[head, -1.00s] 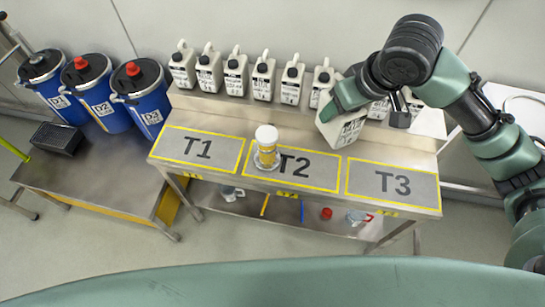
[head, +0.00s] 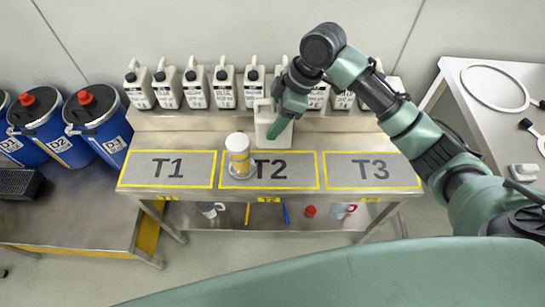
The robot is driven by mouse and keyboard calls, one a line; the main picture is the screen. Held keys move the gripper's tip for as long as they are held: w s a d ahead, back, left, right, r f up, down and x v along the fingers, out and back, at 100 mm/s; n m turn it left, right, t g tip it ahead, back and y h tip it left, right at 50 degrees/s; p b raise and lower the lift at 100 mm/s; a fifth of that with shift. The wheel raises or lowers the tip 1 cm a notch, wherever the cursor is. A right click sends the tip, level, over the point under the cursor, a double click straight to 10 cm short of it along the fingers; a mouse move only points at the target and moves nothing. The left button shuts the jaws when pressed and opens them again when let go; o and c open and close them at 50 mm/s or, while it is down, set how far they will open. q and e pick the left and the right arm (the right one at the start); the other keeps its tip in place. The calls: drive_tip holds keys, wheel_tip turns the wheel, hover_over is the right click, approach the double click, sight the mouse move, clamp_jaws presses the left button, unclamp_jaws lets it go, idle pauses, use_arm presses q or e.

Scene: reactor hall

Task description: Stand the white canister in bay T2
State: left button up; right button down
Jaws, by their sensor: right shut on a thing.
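My right gripper (head: 280,118) is shut on a white canister (head: 263,118). The canister looks nearly upright, at the rear edge of bay T2 (head: 299,177). Part of it is hidden behind my gripper. I cannot tell whether its base touches the bench. Bay T2 is a grey, yellow-outlined rectangle in the middle of the bench front. A white and yellow bottle (head: 238,158) stands at the left of T2, with a clear round item at its base. My left gripper is not in view.
Several white canisters (head: 196,87) line the rear shelf. Bays T1 (head: 135,170) and T3 (head: 400,170) are empty. Blue drums (head: 100,128) stand at the left. A lower shelf holds a red cap (head: 310,211) and mugs (head: 210,209). A white table (head: 505,70) is at the right.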

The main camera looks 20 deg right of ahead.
wheel_tip(320, 180, down, 15)
drive_tip(key=shift+f+p, duration=0.2)
drive_tip(key=shift+p, duration=0.2)
drive_tip(key=shift+f, duration=0.1)
drive_tip(key=shift+c, duration=2.4)
unclamp_jaws()
drive_tip(key=v, duration=1.2)
drive_tip(key=shift+b, duration=0.35)
